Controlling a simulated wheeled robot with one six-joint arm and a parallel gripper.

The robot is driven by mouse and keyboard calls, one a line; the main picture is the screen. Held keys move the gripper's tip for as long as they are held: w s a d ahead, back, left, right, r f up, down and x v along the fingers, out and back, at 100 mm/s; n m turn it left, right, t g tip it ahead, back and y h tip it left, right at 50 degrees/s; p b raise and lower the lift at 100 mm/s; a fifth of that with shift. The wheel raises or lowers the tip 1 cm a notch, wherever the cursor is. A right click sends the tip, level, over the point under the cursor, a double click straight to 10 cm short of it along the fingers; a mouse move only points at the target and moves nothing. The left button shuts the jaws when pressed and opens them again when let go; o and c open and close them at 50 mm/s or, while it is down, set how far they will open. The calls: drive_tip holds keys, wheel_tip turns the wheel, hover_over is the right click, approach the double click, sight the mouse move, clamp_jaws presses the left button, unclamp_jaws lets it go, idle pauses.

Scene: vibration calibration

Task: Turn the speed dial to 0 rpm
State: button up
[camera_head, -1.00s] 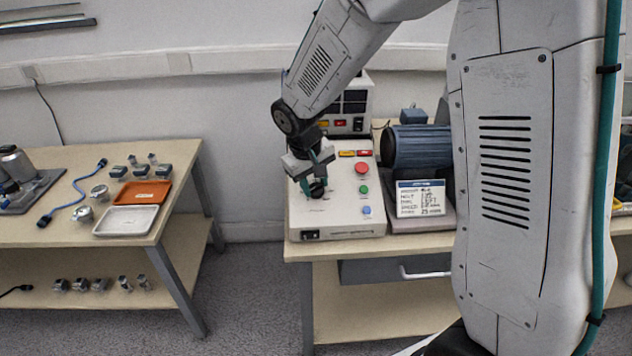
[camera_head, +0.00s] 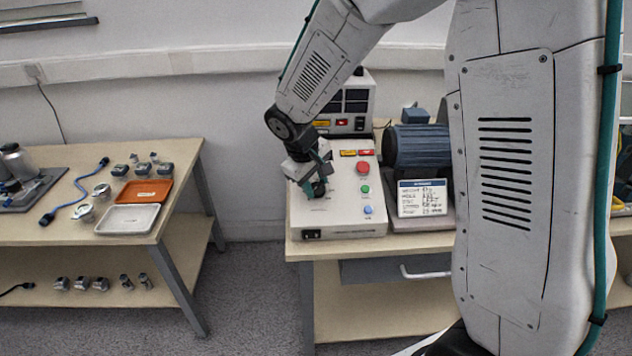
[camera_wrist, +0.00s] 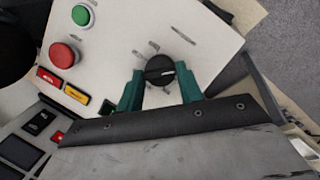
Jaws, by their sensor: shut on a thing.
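The black speed dial (camera_wrist: 159,70) is on the sloped white control box (camera_head: 338,217). In the wrist view my gripper (camera_wrist: 160,78) has its two teal fingers on either side of the dial, shut on it. The dial's light pointer line shows across its top, but the printed marks around it are too small to read. In the head view my gripper (camera_head: 314,186) comes down from above onto the lower left of the box, and the dial (camera_head: 317,189) is partly hidden by it.
Red (camera_head: 362,168), green (camera_head: 365,189) and blue (camera_head: 368,210) buttons run down the box's right side. A blue motor (camera_head: 418,147) and a placard (camera_head: 422,198) stand to the right. A display unit (camera_head: 349,101) stands behind. The left table holds an orange tray (camera_head: 146,192) and a white tray (camera_head: 127,219).

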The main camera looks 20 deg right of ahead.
drive_tip(key=o, duration=1)
drive_tip(key=v, duration=0.8)
drive_tip(key=shift+s+f, duration=0.1)
